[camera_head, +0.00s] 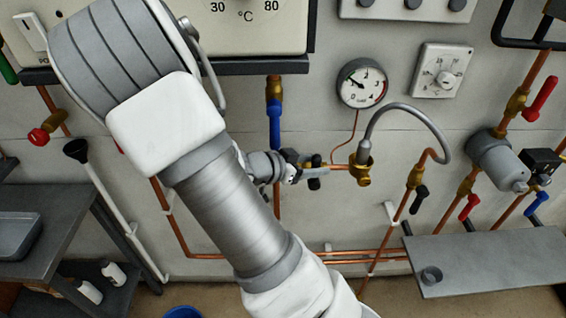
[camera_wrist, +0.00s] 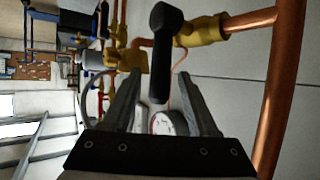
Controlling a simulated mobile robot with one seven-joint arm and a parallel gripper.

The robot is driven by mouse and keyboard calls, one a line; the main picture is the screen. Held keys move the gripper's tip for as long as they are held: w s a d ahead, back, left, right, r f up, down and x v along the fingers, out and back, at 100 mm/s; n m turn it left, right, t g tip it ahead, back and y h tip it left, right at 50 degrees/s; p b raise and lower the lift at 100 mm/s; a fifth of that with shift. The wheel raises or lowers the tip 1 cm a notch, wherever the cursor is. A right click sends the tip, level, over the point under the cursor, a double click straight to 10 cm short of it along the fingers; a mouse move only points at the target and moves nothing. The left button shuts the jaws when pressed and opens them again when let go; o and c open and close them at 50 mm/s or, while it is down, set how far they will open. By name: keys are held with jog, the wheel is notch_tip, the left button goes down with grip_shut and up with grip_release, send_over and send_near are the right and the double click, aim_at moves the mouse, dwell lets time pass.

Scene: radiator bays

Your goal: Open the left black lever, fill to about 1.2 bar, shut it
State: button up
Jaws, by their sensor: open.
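The left black lever (camera_wrist: 160,60) stands between the two fingers of my gripper (camera_wrist: 158,77) in the wrist view. The fingers are open, with a visible gap on either side. The lever lies crosswise to its brass valve (camera_wrist: 207,30) and copper pipe.
A braided hose (camera_head: 405,108) arches right to a second black lever (camera_head: 419,198). A blue-handled valve (camera_head: 274,122) is just above left of my gripper. A thick copper pipe (camera_wrist: 282,90) runs close on the right in the wrist view. A grey shelf (camera_head: 490,262) juts out lower right.

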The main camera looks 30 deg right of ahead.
jog(key=p+v, duration=0.2)
jog(key=v, duration=1.1)
jog(key=shift+s, duration=0.1)
